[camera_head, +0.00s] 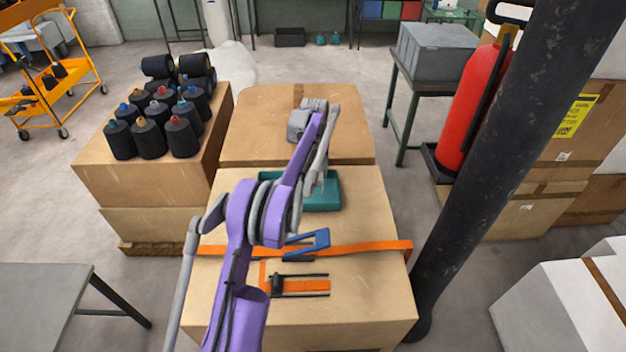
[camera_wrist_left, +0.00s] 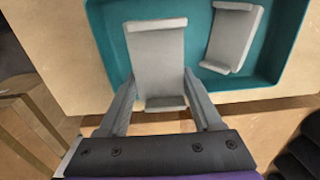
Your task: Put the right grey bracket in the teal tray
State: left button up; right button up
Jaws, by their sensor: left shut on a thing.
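My left gripper (camera_wrist_left: 158,88) is shut on a grey bracket (camera_wrist_left: 157,58), which sits between its two fingers. The held bracket is over the teal tray (camera_wrist_left: 112,42), across its near wall in the left wrist view; its height above the tray is hard to tell. A second grey bracket (camera_wrist_left: 232,38) lies tilted inside the tray, to the right of the held one. In the head view the teal tray (camera_head: 328,203) stands on a carton, partly hidden by my purple left arm, and the brackets cannot be made out clearly. My right gripper is not in view.
An orange strap (camera_head: 370,247) and a blue tool (camera_head: 318,240) lie on the carton (camera_head: 370,300) in front of the tray. Dark bobbins (camera_head: 150,138) stand on a carton at left. A dark pillar (camera_head: 500,170) and a red extinguisher (camera_head: 474,105) are at right.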

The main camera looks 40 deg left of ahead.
pick_arm(q)
jog(key=shift+f, duration=1.8)
jog(key=shift+f, duration=0.1)
jog(key=o, duration=1.4)
